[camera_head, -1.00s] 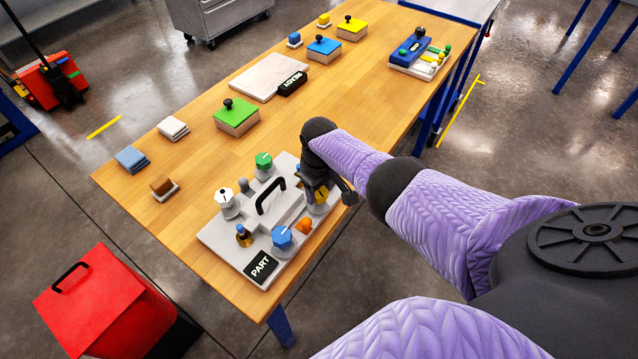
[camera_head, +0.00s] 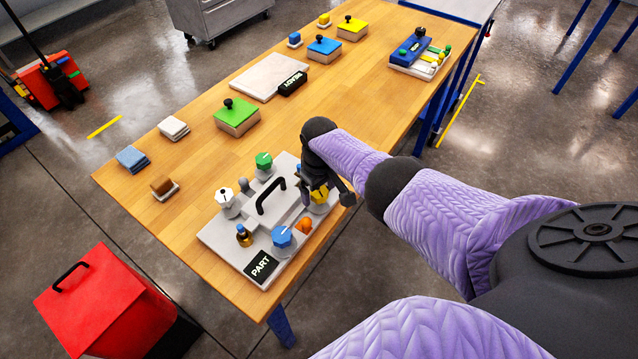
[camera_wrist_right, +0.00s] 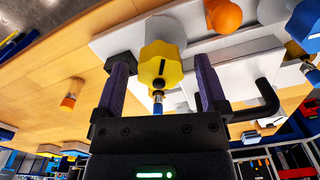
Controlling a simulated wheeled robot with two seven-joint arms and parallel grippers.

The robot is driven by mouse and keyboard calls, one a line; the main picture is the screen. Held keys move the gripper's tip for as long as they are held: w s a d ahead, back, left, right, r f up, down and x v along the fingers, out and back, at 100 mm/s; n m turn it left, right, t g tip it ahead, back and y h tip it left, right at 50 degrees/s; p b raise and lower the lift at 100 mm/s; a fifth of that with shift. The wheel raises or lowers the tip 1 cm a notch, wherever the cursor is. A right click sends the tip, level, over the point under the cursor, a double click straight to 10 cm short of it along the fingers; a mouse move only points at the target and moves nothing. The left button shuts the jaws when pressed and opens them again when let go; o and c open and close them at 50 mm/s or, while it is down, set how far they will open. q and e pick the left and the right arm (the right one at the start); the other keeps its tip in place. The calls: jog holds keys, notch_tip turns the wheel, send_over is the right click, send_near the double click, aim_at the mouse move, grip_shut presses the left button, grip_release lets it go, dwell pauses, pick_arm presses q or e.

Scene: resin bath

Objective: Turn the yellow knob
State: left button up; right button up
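The yellow knob (camera_head: 319,196) sits on the right side of the grey panel marked PART (camera_head: 222,240), partly hidden by my right gripper (camera_head: 326,190) in the head view. In the right wrist view the yellow knob (camera_wrist_right: 161,68) is a faceted cap on a pale round base. My right gripper (camera_wrist_right: 162,78) is open, with one finger on each side of the knob. A gap shows between the knob and each finger. My left gripper is not in view.
The panel also bears a black handle (camera_head: 270,196), a green knob (camera_head: 264,161), a white knob (camera_head: 224,196), a blue knob (camera_head: 282,237) and an orange knob (camera_head: 304,226). A green-topped block (camera_head: 237,114) stands behind. Bare wood lies left of the panel.

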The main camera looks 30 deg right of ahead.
aim_at(319, 191)
notch_tip(319, 191, up, 10)
jog(key=p, duration=0.5)
jog(key=shift+p, duration=0.4)
